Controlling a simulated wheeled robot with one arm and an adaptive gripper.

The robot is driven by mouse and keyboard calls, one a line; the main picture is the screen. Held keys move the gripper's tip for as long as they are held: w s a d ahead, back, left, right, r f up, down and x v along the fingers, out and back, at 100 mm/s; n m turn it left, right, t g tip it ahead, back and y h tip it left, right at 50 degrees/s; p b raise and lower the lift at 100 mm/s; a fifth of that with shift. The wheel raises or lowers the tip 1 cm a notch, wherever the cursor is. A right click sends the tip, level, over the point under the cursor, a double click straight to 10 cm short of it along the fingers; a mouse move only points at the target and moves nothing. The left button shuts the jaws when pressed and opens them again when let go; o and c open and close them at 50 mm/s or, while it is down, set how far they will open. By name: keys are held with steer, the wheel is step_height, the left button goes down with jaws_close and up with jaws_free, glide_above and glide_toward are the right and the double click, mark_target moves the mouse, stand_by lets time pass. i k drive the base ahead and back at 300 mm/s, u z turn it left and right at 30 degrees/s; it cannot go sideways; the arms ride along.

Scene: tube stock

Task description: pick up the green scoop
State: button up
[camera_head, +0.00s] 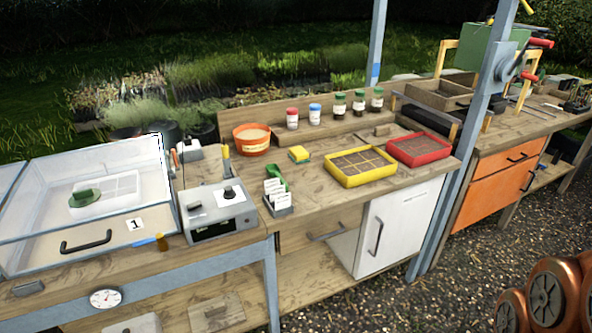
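A small bright green object (277,173), which looks like the green scoop, is on the wooden bench just behind a grey holder with white cards (277,197). The holder partly hides its lower part. A darker green rounded object (84,198) is on a white tray inside the clear-walled case at left; I cannot tell exactly what it is. My gripper is not in view. Only copper-coloured links of my arm show at the lower right, well apart from the bench.
A yellow-rimmed tray (357,180), a red tray (418,160), an orange tub (251,138) and a yellow-green sponge (299,154) stand nearby. A grey device (216,208) is left of the holder. A blue post (478,110) rises at right. Gravel is free in front.

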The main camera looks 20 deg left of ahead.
mark_target(273, 170)
steer(key=u, duration=0.7)
steer(key=i, duration=0.6)
steer(key=u, duration=1.1)
steer(key=i, duration=0.8)
steer(key=u, duration=0.2)
